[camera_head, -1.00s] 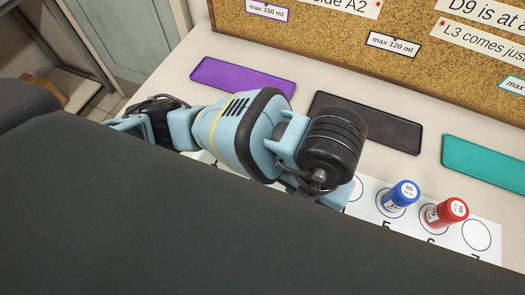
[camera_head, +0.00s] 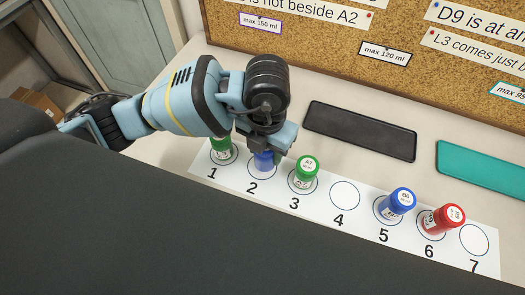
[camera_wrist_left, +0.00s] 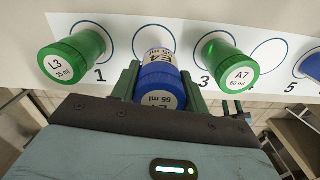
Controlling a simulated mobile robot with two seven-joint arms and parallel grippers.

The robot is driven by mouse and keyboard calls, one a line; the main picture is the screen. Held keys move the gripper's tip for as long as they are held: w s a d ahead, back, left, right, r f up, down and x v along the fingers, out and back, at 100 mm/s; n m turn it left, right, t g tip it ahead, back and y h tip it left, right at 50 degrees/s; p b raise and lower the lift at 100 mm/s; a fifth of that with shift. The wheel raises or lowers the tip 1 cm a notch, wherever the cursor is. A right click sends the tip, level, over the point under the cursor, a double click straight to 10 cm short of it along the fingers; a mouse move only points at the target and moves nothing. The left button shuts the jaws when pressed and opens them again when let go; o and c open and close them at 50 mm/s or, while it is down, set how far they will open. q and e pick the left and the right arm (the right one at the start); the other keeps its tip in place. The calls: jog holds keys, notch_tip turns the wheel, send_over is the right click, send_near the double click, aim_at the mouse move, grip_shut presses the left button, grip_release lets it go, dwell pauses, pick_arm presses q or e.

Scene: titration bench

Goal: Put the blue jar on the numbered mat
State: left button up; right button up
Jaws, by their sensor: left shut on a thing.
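My left gripper (camera_head: 268,150) is shut on a blue jar (camera_head: 263,161) at circle 2 of the numbered mat (camera_head: 342,224). In the left wrist view the blue jar (camera_wrist_left: 158,88) is labelled E4, 55 ml, and stands between the two fingers, over circle 2. Whether its base touches the mat I cannot tell. A second blue jar (camera_head: 400,202) stands on circle 5. My right gripper is not in view.
A green jar, L3 (camera_head: 221,150), stands on circle 1, and a green jar, A7 (camera_head: 305,172), on circle 3. A red jar (camera_head: 445,218) is at circle 6. Circles 4 and 7 are bare. Black (camera_head: 360,130) and teal (camera_head: 485,172) trays lie behind, below a cork board (camera_head: 320,45).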

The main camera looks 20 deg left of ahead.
pick_arm(q)
jog(key=shift+w+a, duration=0.25)
jog(key=shift+w+a+f, duration=0.1)
jog(key=shift+f, duration=0.8)
jog(key=shift+w+a+f, duration=0.1)
jog(key=shift+f, duration=0.8)
jog(key=shift+f, duration=0.15)
jog(key=o, duration=1)
notch_tip(320, 180, up, 12)
jog(key=shift+r+p, duration=0.2)
jog(key=shift+p, duration=0.3)
